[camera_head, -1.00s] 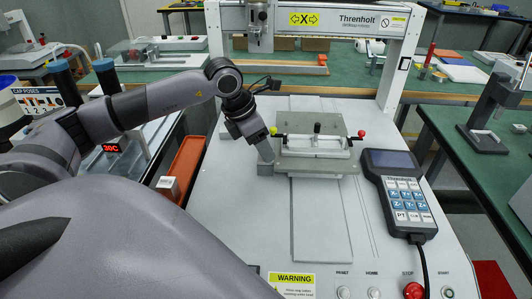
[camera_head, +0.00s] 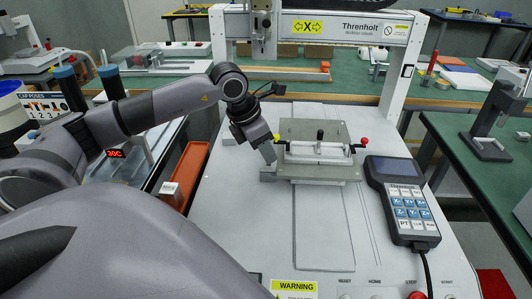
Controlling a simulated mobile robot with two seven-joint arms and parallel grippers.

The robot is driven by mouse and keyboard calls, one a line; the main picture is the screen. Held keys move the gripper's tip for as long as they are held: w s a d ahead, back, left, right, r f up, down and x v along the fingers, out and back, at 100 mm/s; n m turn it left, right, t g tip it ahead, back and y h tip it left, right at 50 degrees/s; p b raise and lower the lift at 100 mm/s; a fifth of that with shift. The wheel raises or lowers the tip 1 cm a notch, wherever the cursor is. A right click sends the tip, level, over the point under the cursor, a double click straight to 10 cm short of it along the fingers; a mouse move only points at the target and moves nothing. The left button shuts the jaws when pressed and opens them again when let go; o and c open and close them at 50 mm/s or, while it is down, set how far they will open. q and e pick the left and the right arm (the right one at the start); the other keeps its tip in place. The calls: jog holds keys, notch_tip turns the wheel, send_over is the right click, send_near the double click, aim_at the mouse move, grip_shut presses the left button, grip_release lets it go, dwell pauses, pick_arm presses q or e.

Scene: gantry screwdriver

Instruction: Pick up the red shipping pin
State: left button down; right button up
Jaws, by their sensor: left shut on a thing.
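My left gripper (camera_head: 268,155) points down at the left end of the clamp fixture (camera_head: 318,167), just above a small grey block (camera_head: 268,175). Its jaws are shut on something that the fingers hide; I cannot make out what. A small red knob (camera_head: 364,141) shows at the right end of the fixture, apart from the gripper. A yellow-green knob (camera_head: 277,137) is at the left end, close beside the gripper. I cannot tell whether the red knob is the shipping pin. My right gripper is not in view.
A teach pendant (camera_head: 400,200) lies right of the fixture. The gantry (camera_head: 345,28) spans the back of the white machine bed. An orange bin (camera_head: 190,172) is at the left. A red cylinder (camera_head: 432,58) stands on the back right table. The bed in front of the fixture is clear.

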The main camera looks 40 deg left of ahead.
pick_arm(q)
jog(key=shift+r, duration=0.85)
jog(key=shift+s+a+r, duration=0.1)
jog(key=shift+r, duration=0.25)
jog(key=s+a+b, duration=0.1)
jog(key=s+a, duration=0.3)
jog(key=s, duration=0.4)
jog(key=s+a+b, duration=0.1)
jog(key=s+a, duration=0.2)
jog(key=s, duration=0.5)
notch_tip(320, 180, up, 5)
jog(key=p, duration=0.3)
jog(key=shift+s+a, duration=0.1)
jog(key=shift+s, duration=0.05)
jog(key=shift+p, duration=0.3)
